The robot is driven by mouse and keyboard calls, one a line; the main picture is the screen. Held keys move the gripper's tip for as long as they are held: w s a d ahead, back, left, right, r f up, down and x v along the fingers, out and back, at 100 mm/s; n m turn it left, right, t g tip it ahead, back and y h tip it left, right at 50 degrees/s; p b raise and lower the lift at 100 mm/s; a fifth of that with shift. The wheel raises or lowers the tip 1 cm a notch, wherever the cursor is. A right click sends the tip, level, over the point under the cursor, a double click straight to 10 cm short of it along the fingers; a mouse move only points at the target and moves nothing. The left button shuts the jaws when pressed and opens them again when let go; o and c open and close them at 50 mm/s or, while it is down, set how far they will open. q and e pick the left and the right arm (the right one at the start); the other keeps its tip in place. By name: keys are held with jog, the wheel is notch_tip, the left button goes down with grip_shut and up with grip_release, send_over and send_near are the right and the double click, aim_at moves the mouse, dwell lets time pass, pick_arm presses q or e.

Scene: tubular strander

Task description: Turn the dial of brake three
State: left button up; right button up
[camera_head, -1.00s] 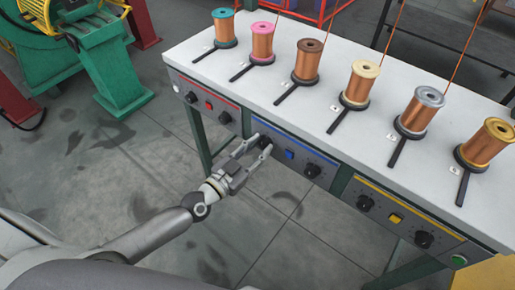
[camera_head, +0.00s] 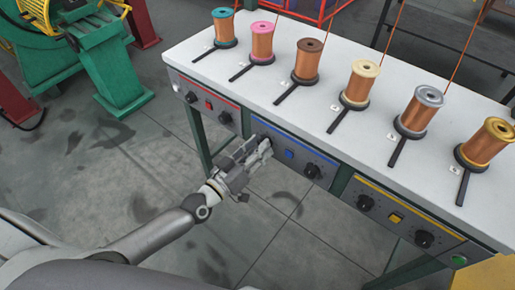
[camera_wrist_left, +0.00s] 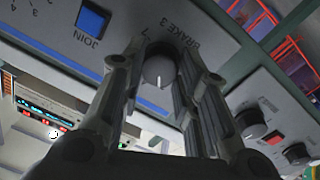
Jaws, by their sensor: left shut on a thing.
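The brake three dial (camera_wrist_left: 159,68) is a dark round knob with a white pointer line, next to the label "BRAKE 3" in the left wrist view. It sits on the grey front panel (camera_wrist_left: 115,25). My left gripper (camera_head: 262,147) reaches the left end of the blue-edged panel in the head view. Its two fingers (camera_wrist_left: 160,75) lie on either side of the dial in the left wrist view and are shut on it. In the head view the fingers hide most of this dial. My right gripper is not in view.
A blue JOIN button (camera_head: 289,154) and another black dial (camera_head: 312,170) lie right of the gripper. The red-edged panel (camera_head: 215,105) is to the left, the yellow-edged one to the right. Several copper spools stand on the white tabletop (camera_head: 290,110).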

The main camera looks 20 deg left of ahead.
pick_arm(q)
jog(key=n, duration=0.9)
jog(key=shift+t, duration=0.3)
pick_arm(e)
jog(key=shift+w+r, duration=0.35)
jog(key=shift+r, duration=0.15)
pick_arm(q)
jog(key=shift+n, duration=0.3)
jog(key=o, duration=1)
jog(key=shift+o, duration=0.2)
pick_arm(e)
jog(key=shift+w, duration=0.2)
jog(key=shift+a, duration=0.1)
pick_arm(q)
jog(key=shift+s, duration=0.15)
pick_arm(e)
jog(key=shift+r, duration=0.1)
